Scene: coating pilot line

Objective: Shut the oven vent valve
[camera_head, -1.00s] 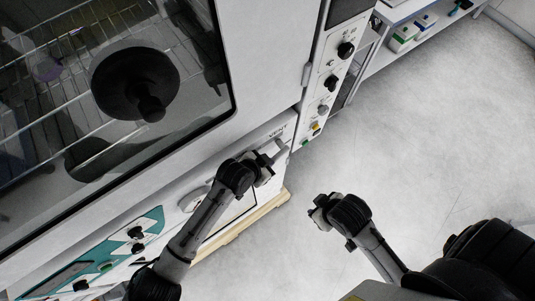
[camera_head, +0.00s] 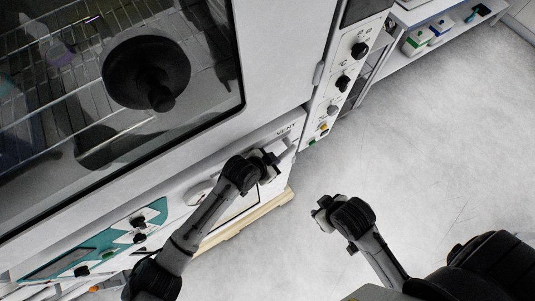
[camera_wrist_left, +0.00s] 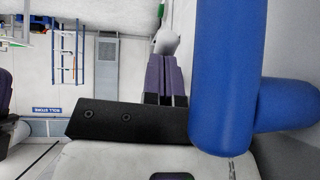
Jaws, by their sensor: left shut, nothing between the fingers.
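The oven (camera_head: 275,60) fills the upper left of the head view. Its VENT label (camera_head: 287,129) is on the lower panel, with a pale valve handle (camera_head: 281,147) just below it. My left gripper (camera_head: 273,161) is at this handle, shut and empty; whether it touches the handle cannot be told. In the left wrist view, the purple-grey fingers (camera_wrist_left: 166,78) are together beside a large blue cylinder (camera_wrist_left: 224,80) with a side stub. I cannot tell whether this is part of the valve. My right gripper (camera_head: 320,212) is over the floor, away from the oven; its jaws are unclear.
A control strip (camera_head: 335,95) with black knobs runs down the oven's right side. A teal panel (camera_head: 100,245) with knobs is at lower left. A shelf (camera_head: 425,45) with small boxes stands at upper right. Clear floor (camera_head: 440,140) lies on the right.

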